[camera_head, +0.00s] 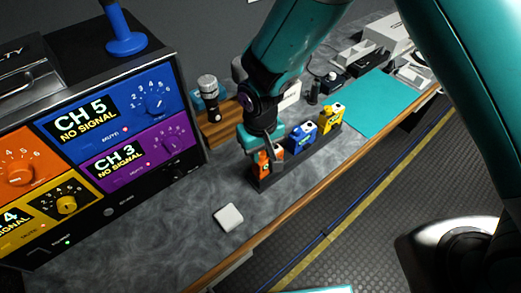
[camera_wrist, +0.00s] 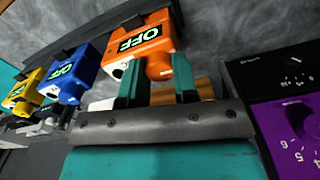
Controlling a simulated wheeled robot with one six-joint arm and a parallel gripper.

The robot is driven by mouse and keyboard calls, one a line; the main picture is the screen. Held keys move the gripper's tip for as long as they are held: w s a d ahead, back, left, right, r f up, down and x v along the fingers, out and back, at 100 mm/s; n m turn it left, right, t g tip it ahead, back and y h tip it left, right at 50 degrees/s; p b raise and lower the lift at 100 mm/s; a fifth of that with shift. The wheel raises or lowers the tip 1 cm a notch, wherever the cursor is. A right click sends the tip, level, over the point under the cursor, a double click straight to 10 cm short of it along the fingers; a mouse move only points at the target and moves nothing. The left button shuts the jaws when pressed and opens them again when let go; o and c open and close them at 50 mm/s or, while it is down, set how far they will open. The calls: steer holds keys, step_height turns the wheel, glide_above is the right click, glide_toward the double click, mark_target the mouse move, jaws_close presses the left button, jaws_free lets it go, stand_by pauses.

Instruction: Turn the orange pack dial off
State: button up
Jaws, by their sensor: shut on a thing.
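The orange pack (camera_wrist: 138,45) stands at the near end of a dark rack (camera_head: 262,183), and its label (camera_wrist: 139,39) reads OFF in green. In the head view the orange pack (camera_head: 264,164) is partly hidden by my gripper (camera_head: 262,145). The pack's orange dial (camera_wrist: 159,67) sits between the two fingers of my gripper (camera_wrist: 158,78) in the wrist view. The gripper is shut on this dial. The dial's pointer is hidden.
A blue pack (camera_head: 301,137) and a yellow pack (camera_head: 331,117) stand beside it in the rack. A monitor stack (camera_head: 110,130) is on the left. A microphone (camera_head: 209,95) stands behind. A white square (camera_head: 228,217) lies on the counter in front.

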mark_target(261, 153)
stand_by(0.3)
steer(key=o, duration=0.9)
steer(key=shift+o, duration=0.2)
steer(key=shift+r, duration=0.15)
step_height(261, 153, up, 17)
steer(key=b, duration=0.3)
steer(key=shift+b, duration=0.3)
steer(key=shift+r, duration=0.1)
